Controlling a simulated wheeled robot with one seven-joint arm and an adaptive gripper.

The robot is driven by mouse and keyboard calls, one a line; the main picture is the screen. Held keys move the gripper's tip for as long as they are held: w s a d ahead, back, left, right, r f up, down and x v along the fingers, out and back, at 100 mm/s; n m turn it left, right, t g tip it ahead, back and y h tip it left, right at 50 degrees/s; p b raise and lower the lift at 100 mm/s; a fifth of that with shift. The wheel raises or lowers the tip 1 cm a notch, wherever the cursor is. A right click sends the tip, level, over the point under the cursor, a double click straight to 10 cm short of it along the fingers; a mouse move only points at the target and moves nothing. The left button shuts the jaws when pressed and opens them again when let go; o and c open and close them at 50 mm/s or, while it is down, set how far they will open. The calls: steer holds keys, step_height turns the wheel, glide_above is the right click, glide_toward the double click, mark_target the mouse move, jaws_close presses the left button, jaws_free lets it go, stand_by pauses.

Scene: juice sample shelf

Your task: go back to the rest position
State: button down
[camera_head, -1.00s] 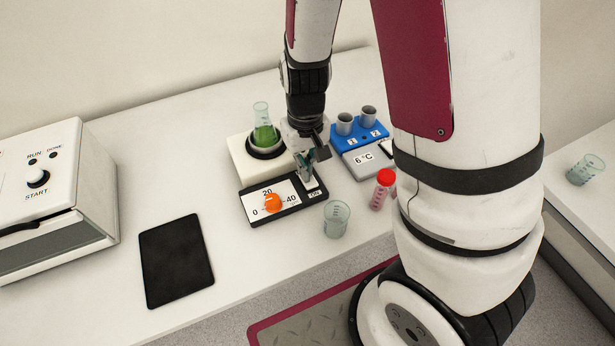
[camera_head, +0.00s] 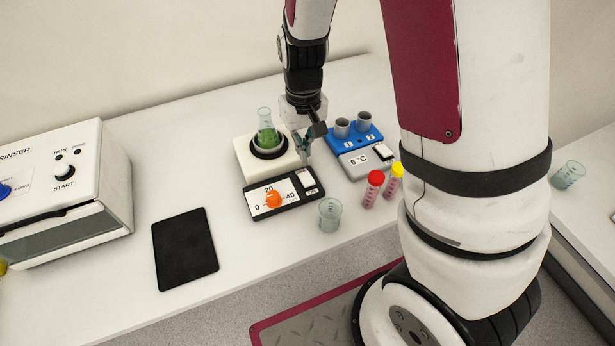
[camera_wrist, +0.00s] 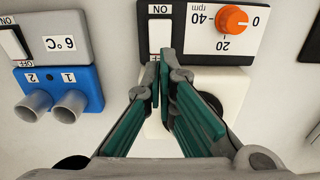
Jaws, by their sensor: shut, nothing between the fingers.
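My gripper (camera_head: 304,146) is shut and empty above the table. It is over the right side of the white stirrer (camera_head: 246,162), near the ON switch of its control panel. In the wrist view the green fingertips (camera_wrist: 160,72) meet just in front of the white ON rocker switch (camera_wrist: 160,32). The panel's orange knob (camera_head: 274,199) also shows in the wrist view (camera_wrist: 232,19). A flask of green liquid (camera_head: 267,135) stands in the stirrer's dark ring. I cannot tell whether the fingers touch anything.
A blue two-hole block (camera_head: 352,137) with grey cups stands right of my gripper. An empty beaker (camera_head: 330,215) and red- and yellow-capped tubes (camera_head: 374,190) (camera_head: 395,182) stand in front. A black pad (camera_head: 185,250) and a rinser (camera_head: 65,190) are left. Another beaker (camera_head: 567,175) stands far right.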

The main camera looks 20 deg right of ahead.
stand_by(0.5)
steer(key=s+a+r+t+y, duration=0.1)
steer(key=s+r+t, duration=0.35)
steer(key=r, duration=1.25)
steer(key=s+d+r+t+h, duration=0.1)
steer(key=s+r, duration=0.7)
steer(key=s, duration=0.4)
steer(key=shift+s+r, duration=0.2)
